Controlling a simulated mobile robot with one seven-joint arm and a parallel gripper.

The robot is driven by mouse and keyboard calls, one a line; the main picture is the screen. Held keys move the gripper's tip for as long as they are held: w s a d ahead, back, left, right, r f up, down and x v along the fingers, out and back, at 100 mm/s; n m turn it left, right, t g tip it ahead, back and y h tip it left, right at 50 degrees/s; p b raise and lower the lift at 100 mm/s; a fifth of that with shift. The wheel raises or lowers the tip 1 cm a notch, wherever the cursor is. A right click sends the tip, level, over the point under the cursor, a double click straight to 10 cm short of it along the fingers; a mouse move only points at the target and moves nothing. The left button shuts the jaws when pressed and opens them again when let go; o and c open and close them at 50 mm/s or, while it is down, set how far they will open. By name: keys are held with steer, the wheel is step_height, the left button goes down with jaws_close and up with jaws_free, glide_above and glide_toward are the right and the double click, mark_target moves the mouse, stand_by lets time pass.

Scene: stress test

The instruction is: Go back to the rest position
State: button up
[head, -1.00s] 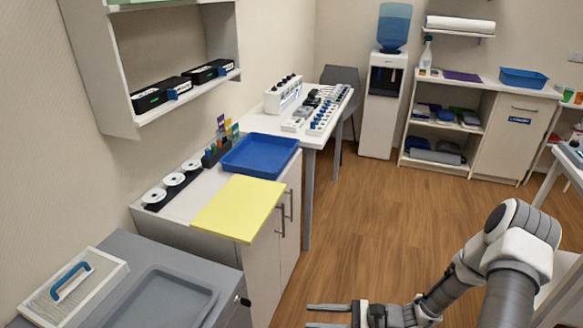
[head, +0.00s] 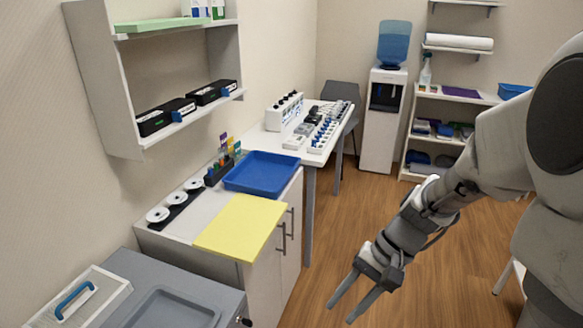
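My gripper (head: 345,298) is at the lower middle of the head view, pointing down and to the left over the wooden floor. Its two fingers are apart with nothing between them. My arm comes in from the right edge, bent, and hides part of the shelf and floor behind it. The gripper is clear of the cabinet on its left and touches nothing that I can see.
A white cabinet at left carries a blue tray (head: 262,173) and a yellow board (head: 240,226) that juts past its front edge. A grey cabinet (head: 130,268) stands nearest. A water dispenser (head: 384,118) stands at the back. The wooden floor (head: 340,215) between is clear.

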steer(key=s+d+r+n+t+h+p, duration=0.1)
steer(key=s+d+r+n+t+h, duration=0.1)
steer(key=r, duration=0.6)
steer(key=s+d+r+n+t+h+p, duration=0.1)
steer(key=s+d+r+n+t+h, duration=0.1)
steer(key=s+r+t, duration=0.3)
steer(key=shift+s+r+n+h, duration=0.4)
steer(key=shift+r+n+h, duration=0.4)
steer(key=shift+r, duration=1.4)
